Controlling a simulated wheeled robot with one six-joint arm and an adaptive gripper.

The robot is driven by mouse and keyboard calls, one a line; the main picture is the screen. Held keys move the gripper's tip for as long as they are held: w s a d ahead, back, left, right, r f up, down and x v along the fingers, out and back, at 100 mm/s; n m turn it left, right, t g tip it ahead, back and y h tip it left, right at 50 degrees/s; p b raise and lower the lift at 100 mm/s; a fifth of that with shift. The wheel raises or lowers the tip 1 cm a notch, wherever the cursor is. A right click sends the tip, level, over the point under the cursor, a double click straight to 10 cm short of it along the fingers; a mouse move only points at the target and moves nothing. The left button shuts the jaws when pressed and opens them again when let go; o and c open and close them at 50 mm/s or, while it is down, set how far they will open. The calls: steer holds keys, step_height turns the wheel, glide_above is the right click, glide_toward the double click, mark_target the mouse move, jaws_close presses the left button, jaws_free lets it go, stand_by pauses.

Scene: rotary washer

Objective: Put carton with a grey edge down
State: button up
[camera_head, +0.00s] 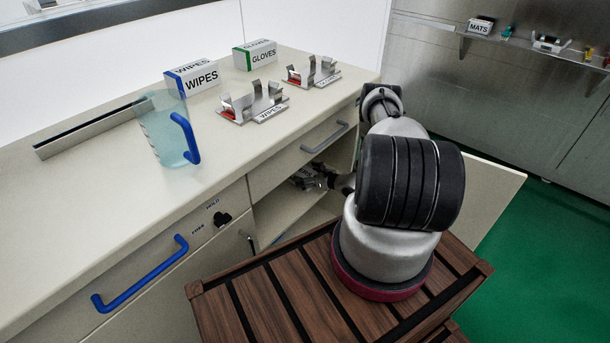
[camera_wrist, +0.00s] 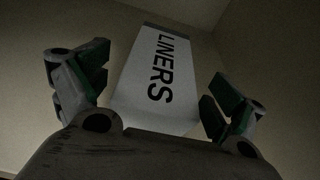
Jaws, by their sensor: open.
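A white carton marked LINERS (camera_wrist: 158,80) shows in the wrist view, with a grey strip along its far top edge. It stands between and beyond the spread fingers of my gripper (camera_wrist: 157,72), with visible gaps on both sides. My gripper is open. In the head view my gripper (camera_head: 312,178) is low inside the open cupboard under the counter. The carton is hard to make out there, in the shade around the gripper.
A drawer (camera_head: 300,155) lies above the cupboard opening. The open door (camera_head: 485,195) is at the right.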

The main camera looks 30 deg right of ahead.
steer(key=v, duration=1.1)
steer(key=shift+s+d+r, duration=0.1)
